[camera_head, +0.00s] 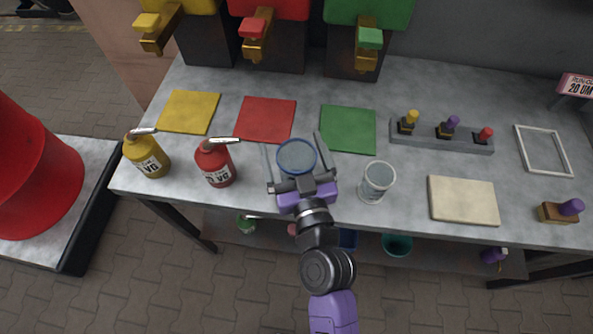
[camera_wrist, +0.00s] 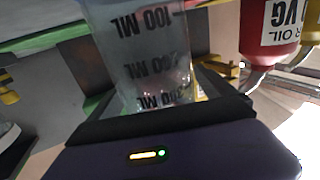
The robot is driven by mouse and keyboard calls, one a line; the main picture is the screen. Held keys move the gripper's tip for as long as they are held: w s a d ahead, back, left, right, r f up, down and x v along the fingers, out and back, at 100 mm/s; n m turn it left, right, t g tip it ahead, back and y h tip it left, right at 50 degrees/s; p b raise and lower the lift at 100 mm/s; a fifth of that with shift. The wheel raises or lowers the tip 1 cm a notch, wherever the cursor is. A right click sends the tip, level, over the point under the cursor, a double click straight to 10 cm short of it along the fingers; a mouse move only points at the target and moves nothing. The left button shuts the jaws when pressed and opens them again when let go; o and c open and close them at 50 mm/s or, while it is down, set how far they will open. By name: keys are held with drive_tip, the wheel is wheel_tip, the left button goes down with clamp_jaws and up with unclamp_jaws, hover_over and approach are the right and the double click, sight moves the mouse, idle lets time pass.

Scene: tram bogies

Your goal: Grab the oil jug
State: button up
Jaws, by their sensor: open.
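A clear measuring jug (camera_head: 297,157) with a blue-tinted top stands between the two fingers of my gripper (camera_head: 293,142) in the head view. In the wrist view the jug (camera_wrist: 140,60) fills the middle, with dark ML marks that read upside down. My gripper is open around it, and I cannot tell whether either finger touches it. A red oil bottle (camera_head: 215,165) with a VG label stands to the left of my gripper, and a yellow one (camera_head: 146,157) farther left. The red bottle also shows in the wrist view (camera_wrist: 268,30).
A second clear cup (camera_head: 377,182) stands close to the right of my gripper. A beige board (camera_head: 462,201) lies farther right. Yellow (camera_head: 189,112), red (camera_head: 265,120) and green (camera_head: 348,129) mats lie behind, below three taps. A rack (camera_head: 440,139) holds small coloured-knob pieces.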

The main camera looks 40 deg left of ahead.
drive_tip(key=c, duration=2)
clamp_jaws()
drive_tip(key=shift+r, duration=0.15)
